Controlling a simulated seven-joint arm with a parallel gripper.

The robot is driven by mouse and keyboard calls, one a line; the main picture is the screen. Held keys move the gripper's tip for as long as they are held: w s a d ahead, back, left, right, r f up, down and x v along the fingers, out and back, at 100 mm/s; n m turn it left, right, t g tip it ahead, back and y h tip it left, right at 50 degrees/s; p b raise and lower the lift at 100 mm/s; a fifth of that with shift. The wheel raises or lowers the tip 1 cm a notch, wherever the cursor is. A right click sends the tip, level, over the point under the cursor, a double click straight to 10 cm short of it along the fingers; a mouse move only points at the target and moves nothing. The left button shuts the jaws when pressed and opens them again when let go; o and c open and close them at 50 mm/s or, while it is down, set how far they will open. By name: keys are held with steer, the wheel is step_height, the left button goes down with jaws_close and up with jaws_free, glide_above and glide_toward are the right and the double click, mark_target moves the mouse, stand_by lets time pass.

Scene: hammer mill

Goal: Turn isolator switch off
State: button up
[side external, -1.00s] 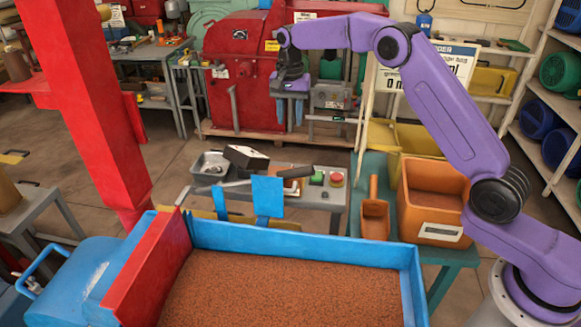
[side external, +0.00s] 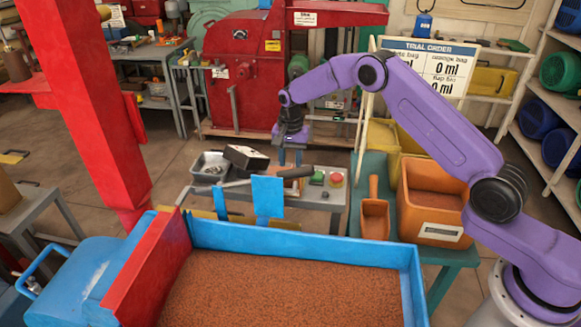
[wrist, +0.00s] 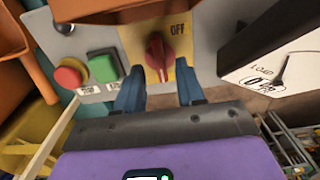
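The isolator switch is a red knob (wrist: 157,52) on a yellow plate marked OFF, on a grey control panel (wrist: 90,32). In the wrist view the knob's grip looks roughly upright in the picture, with OFF to its upper right. My gripper (wrist: 159,76) is open, its two blue fingers spread to either side of the knob and just short of it, holding nothing. Contact cannot be made out. In the side view my gripper (side external: 290,158) points down over the bench panel; the knob is hidden there.
A green button (wrist: 103,68) and a red stop button (wrist: 69,76) sit left of the switch. A black box (side external: 246,157) with a dial, a grey tray (side external: 210,167) and a dark handle (side external: 294,173) are close by. An orange bin (side external: 432,188) stands at right.

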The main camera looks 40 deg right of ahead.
steer(key=shift+f, duration=1.35)
steer(key=shift+c, duration=0.3)
jaws_close()
